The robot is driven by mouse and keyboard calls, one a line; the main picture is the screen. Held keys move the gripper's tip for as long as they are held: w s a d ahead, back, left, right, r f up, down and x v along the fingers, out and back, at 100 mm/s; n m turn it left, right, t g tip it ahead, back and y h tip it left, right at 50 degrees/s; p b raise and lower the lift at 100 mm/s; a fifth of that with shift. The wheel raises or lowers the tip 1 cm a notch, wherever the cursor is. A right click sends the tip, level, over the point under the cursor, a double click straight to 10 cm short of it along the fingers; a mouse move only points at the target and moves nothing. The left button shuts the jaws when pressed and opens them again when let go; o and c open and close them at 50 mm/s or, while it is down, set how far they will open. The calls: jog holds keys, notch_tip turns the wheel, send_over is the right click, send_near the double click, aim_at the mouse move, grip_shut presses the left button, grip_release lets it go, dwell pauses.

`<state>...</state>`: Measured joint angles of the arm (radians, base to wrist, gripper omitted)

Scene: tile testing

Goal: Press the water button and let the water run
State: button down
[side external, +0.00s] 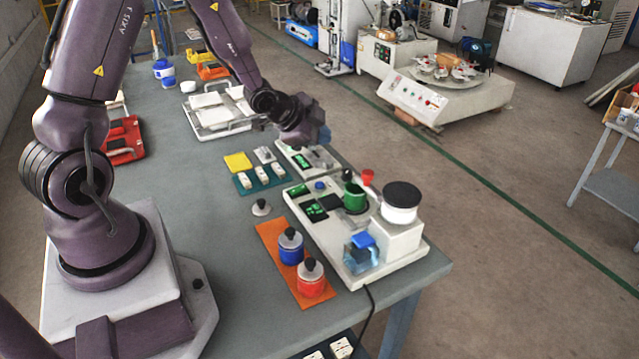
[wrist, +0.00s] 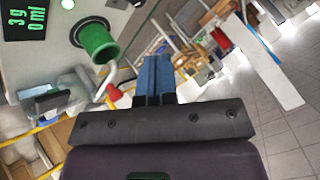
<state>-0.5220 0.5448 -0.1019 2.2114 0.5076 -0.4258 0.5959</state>
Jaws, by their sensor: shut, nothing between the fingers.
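The white test device (side external: 335,242) stands near the table's right end. It carries a green cup (side external: 355,198), a red piece (side external: 367,177) beside the cup, green-lit displays and a small blue button (side external: 319,185). I cannot tell which control is the water button. In the wrist view, the green cup (wrist: 98,40), the red-ended white tube (wrist: 115,96) and a display (wrist: 28,18) reading "3 g" and "0 ml" show at left. My gripper (side external: 324,136) is above the table's far right edge, apart from the device. Its blue fingers (wrist: 156,72) are shut and empty. No running water is visible.
A smaller device (side external: 318,155) lies below my gripper. A teal tray (side external: 265,177) with white pieces is to its left. Blue (side external: 291,251) and red (side external: 311,283) jars stand on an orange mat (side external: 272,240). A black-topped cylinder (side external: 401,197) stands on the device's right.

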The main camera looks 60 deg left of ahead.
aim_at(320, 186)
jog(key=shift+f, duration=4.45)
jog(key=shift+f, duration=0.1)
jog(key=shift+f, duration=0.3)
jog(key=shift+f, duration=0.5)
jog(key=shift+r, duration=0.9)
